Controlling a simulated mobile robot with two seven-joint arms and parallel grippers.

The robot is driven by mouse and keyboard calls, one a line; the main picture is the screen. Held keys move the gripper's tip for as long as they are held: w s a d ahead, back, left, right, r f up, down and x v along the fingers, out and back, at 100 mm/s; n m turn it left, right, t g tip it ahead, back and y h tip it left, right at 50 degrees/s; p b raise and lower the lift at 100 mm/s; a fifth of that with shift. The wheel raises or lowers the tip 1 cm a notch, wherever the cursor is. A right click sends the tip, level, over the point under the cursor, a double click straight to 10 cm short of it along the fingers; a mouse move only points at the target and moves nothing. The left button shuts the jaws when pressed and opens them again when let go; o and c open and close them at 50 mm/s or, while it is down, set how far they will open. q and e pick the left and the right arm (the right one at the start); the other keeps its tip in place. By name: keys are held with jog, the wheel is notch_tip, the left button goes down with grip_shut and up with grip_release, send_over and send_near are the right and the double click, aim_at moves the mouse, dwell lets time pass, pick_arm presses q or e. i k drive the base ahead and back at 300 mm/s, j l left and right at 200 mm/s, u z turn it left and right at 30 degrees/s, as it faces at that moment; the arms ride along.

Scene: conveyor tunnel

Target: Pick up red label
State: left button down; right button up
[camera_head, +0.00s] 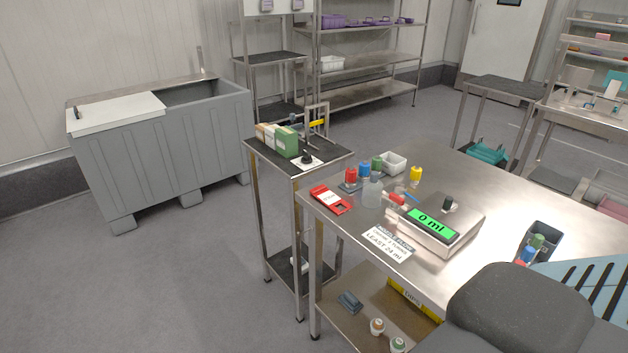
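A flat red label (331,200) with a white patch lies on the steel table (447,175), close to its left corner. Nothing covers it. Neither of my grippers shows in the head view. A dark grey rounded part at the lower right looks like one of my own arm links, and it hides the front right part of the table.
Behind the label stand a red-capped bottle (350,177), other coloured bottles and a clear bottle (372,193). A scale (435,228) reading 0 ml and a printed sheet (387,244) lie to the right. A small cart (262,152) abuts the table's left.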

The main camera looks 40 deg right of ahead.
aim_at(324, 195)
jog(key=i+z, duration=0.15)
jog(key=i, duration=0.9)
